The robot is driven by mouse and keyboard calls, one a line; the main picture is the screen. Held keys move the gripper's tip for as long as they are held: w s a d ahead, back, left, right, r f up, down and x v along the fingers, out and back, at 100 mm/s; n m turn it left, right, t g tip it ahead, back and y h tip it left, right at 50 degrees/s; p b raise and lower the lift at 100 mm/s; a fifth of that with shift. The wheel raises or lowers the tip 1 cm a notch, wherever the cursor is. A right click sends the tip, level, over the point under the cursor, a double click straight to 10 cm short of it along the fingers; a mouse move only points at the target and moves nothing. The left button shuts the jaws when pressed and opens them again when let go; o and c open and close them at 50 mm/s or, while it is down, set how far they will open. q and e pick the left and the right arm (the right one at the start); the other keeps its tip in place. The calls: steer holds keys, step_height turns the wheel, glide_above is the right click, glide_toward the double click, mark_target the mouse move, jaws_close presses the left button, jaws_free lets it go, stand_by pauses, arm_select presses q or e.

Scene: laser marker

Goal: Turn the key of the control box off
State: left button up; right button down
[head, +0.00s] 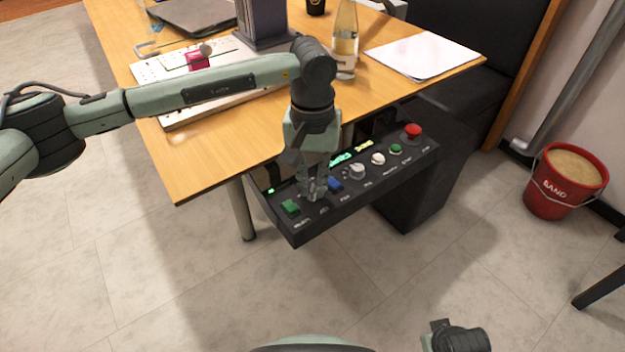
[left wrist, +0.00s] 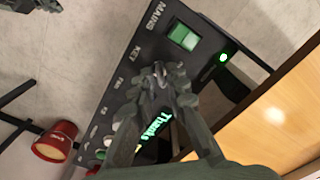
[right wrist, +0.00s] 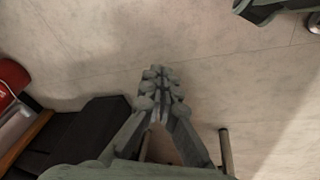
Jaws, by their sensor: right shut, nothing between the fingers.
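The control box (head: 300,232) is a black panel under the front edge of the table, with a row of labelled buttons. Its key (left wrist: 159,70) is a small metal piece beside the KEY label, next to the green MAINS switch (left wrist: 184,36). My left gripper (head: 315,192) points down at the panel, and its fingertips (left wrist: 163,80) close in on the key from both sides. The fingers partly hide the key, so its exact angle is unclear. My right gripper (right wrist: 160,88) is shut and empty over the floor, away from the box.
The green switch is lit, as are a small green lamp (left wrist: 223,57) and a green display (head: 341,159). A red stop button (head: 412,131) is at the box's far end. The table (head: 215,165) holds a keyboard-like white board, a bottle (head: 345,45) and papers (head: 424,54). A red bucket (head: 552,203) stands right.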

arm_select(q)
jaws_close()
arm_select(e)
steer(key=shift+s, duration=0.1)
